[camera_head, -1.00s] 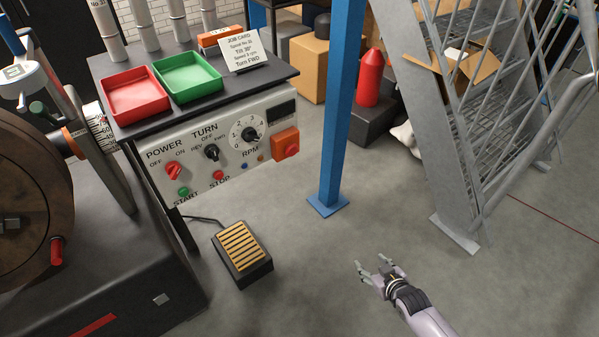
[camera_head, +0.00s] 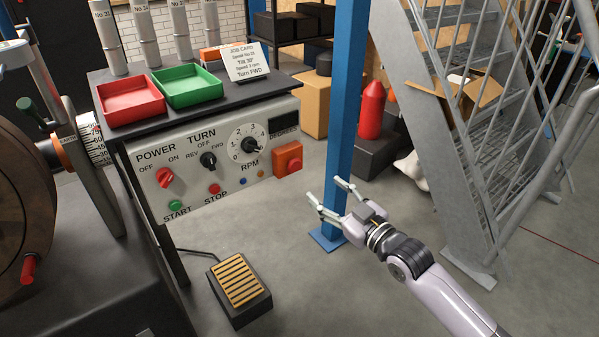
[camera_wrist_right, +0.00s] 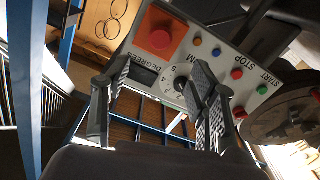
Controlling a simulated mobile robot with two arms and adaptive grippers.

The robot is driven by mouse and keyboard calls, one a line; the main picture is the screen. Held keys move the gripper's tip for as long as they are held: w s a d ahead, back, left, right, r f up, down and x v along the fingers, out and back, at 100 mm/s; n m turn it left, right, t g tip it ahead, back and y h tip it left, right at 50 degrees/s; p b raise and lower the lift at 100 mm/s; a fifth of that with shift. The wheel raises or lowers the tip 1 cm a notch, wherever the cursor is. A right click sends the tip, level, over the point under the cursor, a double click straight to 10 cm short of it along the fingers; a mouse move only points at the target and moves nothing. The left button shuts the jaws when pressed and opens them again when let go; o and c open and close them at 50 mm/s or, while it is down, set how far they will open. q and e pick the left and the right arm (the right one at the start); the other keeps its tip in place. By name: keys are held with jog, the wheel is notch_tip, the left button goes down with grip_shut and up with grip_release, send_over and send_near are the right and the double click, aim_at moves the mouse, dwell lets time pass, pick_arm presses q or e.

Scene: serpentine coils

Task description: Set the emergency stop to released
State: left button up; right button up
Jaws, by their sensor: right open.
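The emergency stop is a red button on an orange-red box (camera_head: 288,158) at the right end of the white control panel (camera_head: 225,190). In the right wrist view the round red button (camera_wrist_right: 157,44) on its box shows at the upper middle, beyond the fingers. Whether it is pressed in or out I cannot tell. My right gripper (camera_head: 328,196) is open and empty, to the right of and below the box, apart from it. Its two fingers (camera_wrist_right: 155,105) are spread in the wrist view. My left gripper is not in view.
The panel also carries a red power knob (camera_head: 164,177), a black turn knob (camera_head: 208,160) and an RPM dial (camera_head: 248,144). Red (camera_head: 130,101) and green (camera_head: 188,87) trays sit above. A blue post (camera_head: 345,110) stands right behind my right gripper. A foot pedal (camera_head: 240,285) lies on the floor.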

jog(key=b, duration=0.1)
send_near(296, 166)
jog(key=x, duration=0.3)
jog(key=b+x, duration=0.1)
jog(key=x, duration=0.3)
jog(key=shift+a, duration=0.1)
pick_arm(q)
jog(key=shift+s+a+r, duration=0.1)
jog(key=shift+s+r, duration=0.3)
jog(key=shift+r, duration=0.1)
pick_arm(e)
jog(key=shift+w+a, duration=0.4)
jog(key=shift+w, duration=0.2)
grip_shut()
